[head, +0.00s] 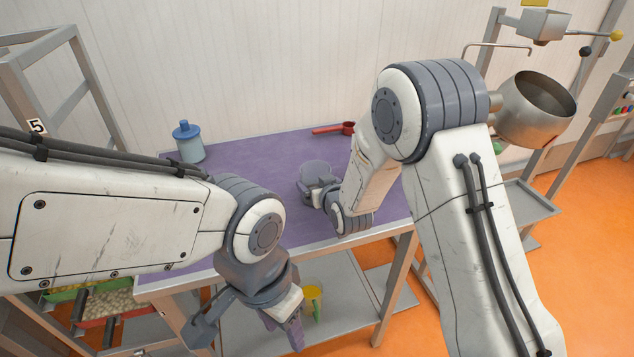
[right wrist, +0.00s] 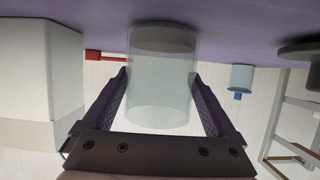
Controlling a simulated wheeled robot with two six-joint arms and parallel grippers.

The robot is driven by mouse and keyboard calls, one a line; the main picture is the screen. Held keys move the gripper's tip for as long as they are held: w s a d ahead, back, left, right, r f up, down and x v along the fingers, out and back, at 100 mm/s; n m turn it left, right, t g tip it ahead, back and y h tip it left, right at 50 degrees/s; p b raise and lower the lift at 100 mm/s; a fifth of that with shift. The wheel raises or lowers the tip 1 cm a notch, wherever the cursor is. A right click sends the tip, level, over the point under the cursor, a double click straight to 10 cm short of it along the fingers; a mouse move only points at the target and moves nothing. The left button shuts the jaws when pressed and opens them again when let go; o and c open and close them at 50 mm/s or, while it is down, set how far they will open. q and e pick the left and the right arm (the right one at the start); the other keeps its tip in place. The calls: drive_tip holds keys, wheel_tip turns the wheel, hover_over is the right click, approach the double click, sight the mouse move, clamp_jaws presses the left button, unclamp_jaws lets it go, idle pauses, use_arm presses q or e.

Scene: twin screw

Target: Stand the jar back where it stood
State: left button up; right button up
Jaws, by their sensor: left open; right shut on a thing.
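A clear, greyish glass jar (right wrist: 161,85) stands between the two fingers of my right gripper (right wrist: 160,100) in the right wrist view, which shows the scene upside down. The gripper is shut on its sides. In the head view the jar (head: 316,170) is at the middle of the purple table (head: 265,150), with my right gripper (head: 318,190) at its near side. It looks upright. I cannot tell whether its base touches the table. My left gripper (head: 247,335) is open and empty, low in front of the table's near edge.
A pale blue lidded container (head: 188,146) stands at the table's back left. A red scoop (head: 335,128) lies at the back edge. A yellow container (head: 312,300) sits on the shelf below. A steel bowl (head: 537,108) is off to the right. Table surface around the jar is mostly clear.

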drive_tip(key=shift+f, duration=0.1)
drive_tip(key=o, duration=1.2)
drive_tip(key=shift+r, duration=0.25)
drive_tip(key=s+d+r+n+g+h, duration=0.1)
drive_tip(key=s+g, duration=0.5)
drive_tip(key=s, duration=1.4)
drive_tip(key=s+d+r+n+g+h+b, duration=0.1)
drive_tip(key=s+g, duration=0.5)
drive_tip(key=s, duration=1.4)
wheel_tip(320, 180, up, 3)
drive_tip(key=d+n+h, duration=0.1)
drive_tip(key=d, duration=0.1)
drive_tip(key=shift+d+n+g, duration=0.3)
drive_tip(key=shift+n+g, duration=0.1)
